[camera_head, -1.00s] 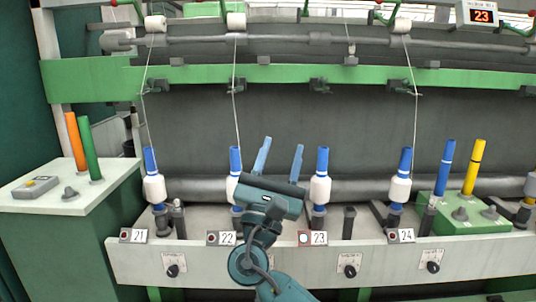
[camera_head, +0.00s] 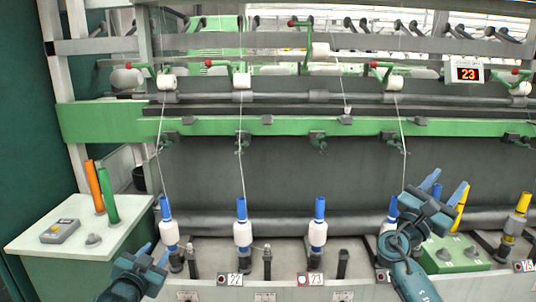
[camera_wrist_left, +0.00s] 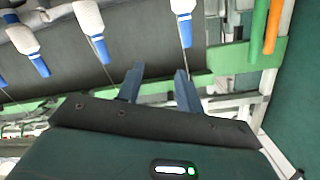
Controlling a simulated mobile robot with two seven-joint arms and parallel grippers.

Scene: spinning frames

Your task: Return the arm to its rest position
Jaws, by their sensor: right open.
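My right gripper (camera_head: 446,185) is in the right of the head view, in front of the spindle right of number 23. Its fingers are apart and point up, with nothing seen between them. It partly hides that spindle's bobbin (camera_head: 392,207) and the yellow tube (camera_head: 462,200). My left gripper (camera_head: 155,252) is low at the left, between the side cabinet and the leftmost bobbin (camera_head: 168,230). In the left wrist view its two fingers (camera_wrist_left: 160,75) are apart and empty.
Bobbins on blue tubes stand along the frame, including at 22 (camera_head: 242,232) and 23 (camera_head: 318,230). The cabinet (camera_head: 35,232) at left carries orange (camera_head: 95,187) and green (camera_head: 109,195) tubes. A green box (camera_head: 455,255) is near the right gripper. A display (camera_head: 465,70) reads 23.

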